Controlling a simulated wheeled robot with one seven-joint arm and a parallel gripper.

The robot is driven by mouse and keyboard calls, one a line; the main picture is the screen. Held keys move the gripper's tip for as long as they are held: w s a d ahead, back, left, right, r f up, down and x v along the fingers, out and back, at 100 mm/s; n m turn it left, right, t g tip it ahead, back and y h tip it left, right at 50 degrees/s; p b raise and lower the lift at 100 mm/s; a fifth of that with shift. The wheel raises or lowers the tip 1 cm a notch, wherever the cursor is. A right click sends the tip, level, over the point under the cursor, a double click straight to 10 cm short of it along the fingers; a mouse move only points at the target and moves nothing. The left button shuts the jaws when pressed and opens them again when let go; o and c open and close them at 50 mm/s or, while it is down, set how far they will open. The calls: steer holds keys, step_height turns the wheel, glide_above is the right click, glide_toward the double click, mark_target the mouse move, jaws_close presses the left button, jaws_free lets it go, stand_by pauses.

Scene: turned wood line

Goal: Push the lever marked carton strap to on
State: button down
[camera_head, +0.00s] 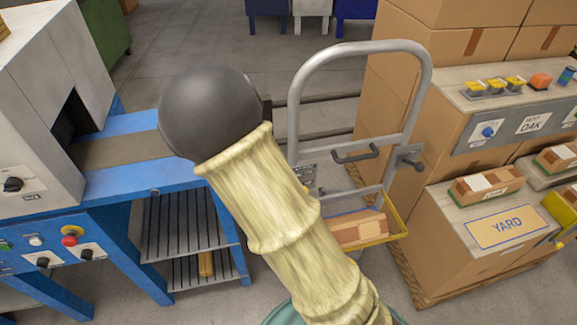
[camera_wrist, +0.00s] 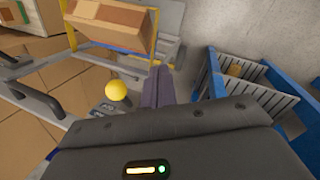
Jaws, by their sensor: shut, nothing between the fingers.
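A lever with a round yellow knob (camera_wrist: 116,90) shows in the wrist view, just left of my fingers. A small dark plate (camera_wrist: 104,109) with lettering too small to read lies beside it, so I cannot tell whether it says carton strap, or the lever's position. My gripper (camera_wrist: 158,86) is shut and empty, its dark fingers pointing away from the wrist; a gap shows between them and the knob. In the head view my arm hides the gripper and the yellow knob. Part of a grey fitting (camera_head: 307,174) shows beside the arm.
A grey tubular cart frame (camera_head: 427,75) with a dark handle (camera_head: 355,154) stands behind my arm. A carton (camera_head: 358,229) sits in its yellow holder (camera_head: 395,222). A blue machine table (camera_head: 155,190) is at left; stacked cartons (camera_head: 455,40) and the YARD box (camera_head: 480,260) are at right.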

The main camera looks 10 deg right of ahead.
steer(key=w+a+r+n+t+h+p, duration=0.2)
steer(key=w+a+r+p, duration=0.3)
steer(key=r+p, duration=0.3)
step_height(320, 180, up, 3)
steer(key=shift+w+a+f+n+h, duration=0.25)
steer(key=shift+a+n+h, duration=0.2)
steer(key=shift+n+h, duration=0.45)
steer(key=s+p+x, duration=0.1)
steer(key=x, duration=0.5)
steer(key=s+d+p+x, duration=0.1)
steer(key=x, duration=0.6)
steer(key=shift+d+r, duration=0.25)
steer(key=shift+r, duration=0.15)
steer(key=shift+a+f+t, duration=0.1)
steer(key=shift+f+t, duration=0.1)
steer(key=shift+t, duration=0.3)
